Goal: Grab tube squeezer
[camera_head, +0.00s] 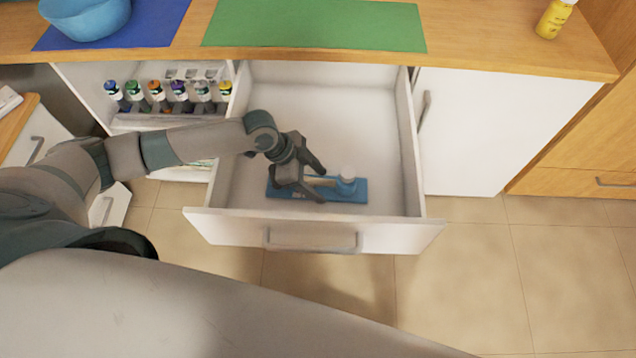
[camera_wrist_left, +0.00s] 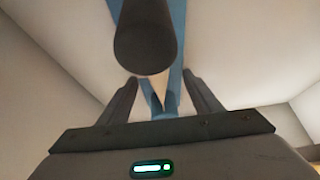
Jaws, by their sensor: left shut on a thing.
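The tube squeezer (camera_head: 347,190) is a flat blue piece with a pale knob and a light bar, lying in the open white drawer (camera_head: 270,110). My left gripper (camera_head: 320,190) reaches down into the drawer and is shut on the squeezer near its middle. In the left wrist view, the blue squeezer (camera_wrist_left: 178,22) runs up between the fingers, and a dark round knob-like part (camera_wrist_left: 145,38) covers some of it. The gripper's fingers hide part of the squeezer in the head view. My right gripper is not in view.
The drawer's front wall (camera_head: 315,232) and side walls surround my gripper. Several small tubes (camera_head: 160,95) stand in a rack at the left. On the counter are a blue bowl (camera_head: 85,18), a green mat (camera_head: 315,25) and a yellow bottle (camera_head: 554,18).

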